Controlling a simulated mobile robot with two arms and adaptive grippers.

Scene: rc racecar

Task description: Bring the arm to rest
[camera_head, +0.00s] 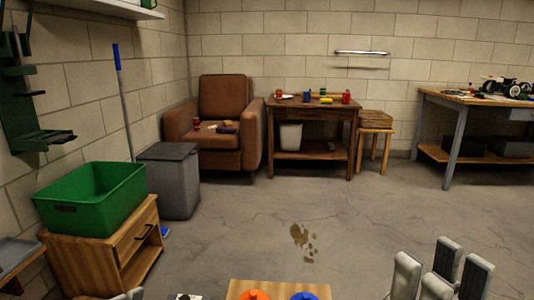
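My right gripper (434,262) rises into the bottom right corner of the head view. Its grey fingers stand apart, pointing up, and nothing shows between them. The rest of that arm is out of the picture. A small pale grey piece at the bottom edge on the left looks like the tip of my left gripper (134,294). Too little of it shows to tell its state.
A wooden surface (280,286) with an orange and a blue round item is at the bottom centre. A green bin (95,198) sits on a wooden cabinet at left. An armchair, tables and a stool stand at the back. The middle floor is clear apart from a brown stain.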

